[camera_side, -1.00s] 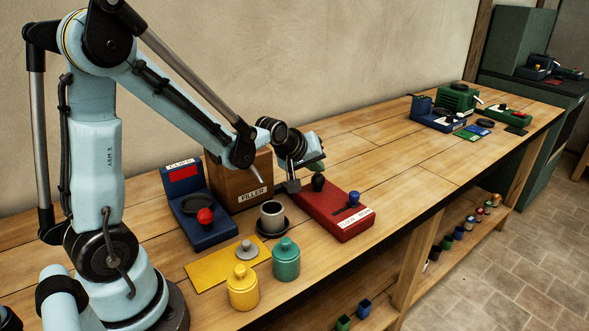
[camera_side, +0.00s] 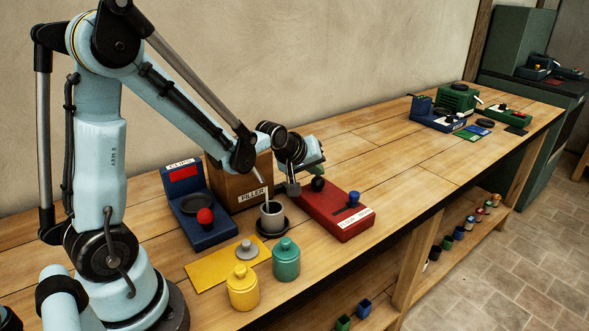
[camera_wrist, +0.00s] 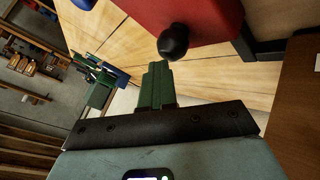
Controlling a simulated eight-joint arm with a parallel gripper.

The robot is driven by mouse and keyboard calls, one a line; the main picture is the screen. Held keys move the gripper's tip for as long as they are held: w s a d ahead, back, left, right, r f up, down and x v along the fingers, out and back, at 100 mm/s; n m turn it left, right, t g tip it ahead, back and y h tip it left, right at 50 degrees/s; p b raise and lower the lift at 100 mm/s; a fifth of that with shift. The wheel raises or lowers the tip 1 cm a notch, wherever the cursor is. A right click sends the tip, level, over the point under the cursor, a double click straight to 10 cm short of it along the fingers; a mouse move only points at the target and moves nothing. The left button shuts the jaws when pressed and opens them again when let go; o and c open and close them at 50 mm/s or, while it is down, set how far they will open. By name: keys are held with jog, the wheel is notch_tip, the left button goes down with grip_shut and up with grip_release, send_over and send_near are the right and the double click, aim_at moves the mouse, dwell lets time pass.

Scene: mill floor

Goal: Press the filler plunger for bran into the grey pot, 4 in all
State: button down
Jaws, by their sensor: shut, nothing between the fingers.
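The grey pot (camera_side: 272,219) stands upright on a dark round dish in front of the brown wooden box labelled FILLER (camera_side: 240,186). A thin pale streak reaches down from the box's spout into the pot's mouth. The red unit (camera_side: 325,212) to the right has a black knob (camera_side: 317,184) and a blue knob (camera_side: 354,197); its small label is hard to read.
A blue unit labelled CLIPS (camera_side: 198,215) with a red knob stands left of the box. A grey lid (camera_side: 246,250) lies on a yellow sheet. Yellow (camera_side: 243,288) and green (camera_side: 286,260) lidded jars stand in front.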

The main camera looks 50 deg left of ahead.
jog(key=shift+r, duration=1.35)
jog(key=shift+r, duration=2.5)
dwell(0.3)
notch_tip(320, 180, up, 4)
jog(key=shift+f, duration=0.1)
dwell(0.5)
send_over(315, 179)
jog(key=shift+f, duration=4.45)
